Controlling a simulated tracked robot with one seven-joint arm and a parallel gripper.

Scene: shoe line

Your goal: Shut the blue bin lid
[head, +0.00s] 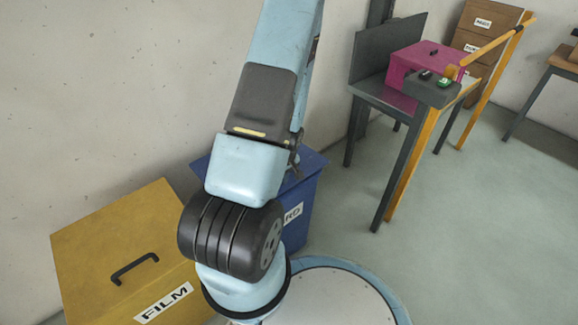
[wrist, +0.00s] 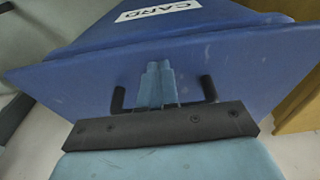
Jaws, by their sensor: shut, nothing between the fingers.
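The blue bin (head: 300,222) stands against the wall, partly hidden behind my arm in the head view. Its CARD label and front side (wrist: 215,12) show at the top of the wrist view. The blue lid (wrist: 255,70) lies across the bin's top with its edge over the front, and I see no open gap. The lid's black handle (wrist: 118,98) shows only at its two ends, the middle hidden by my gripper. My gripper (wrist: 157,68) is shut and empty, its fingertips close over the lid between the handle ends. I cannot tell whether they touch.
A yellow FILM bin (head: 85,240) with a black handle stands left of the blue bin. To the right are a grey table (head: 380,92) with a magenta box (head: 415,65), a yellow frame (head: 412,165) and brown cartons (head: 485,25). The floor between is clear.

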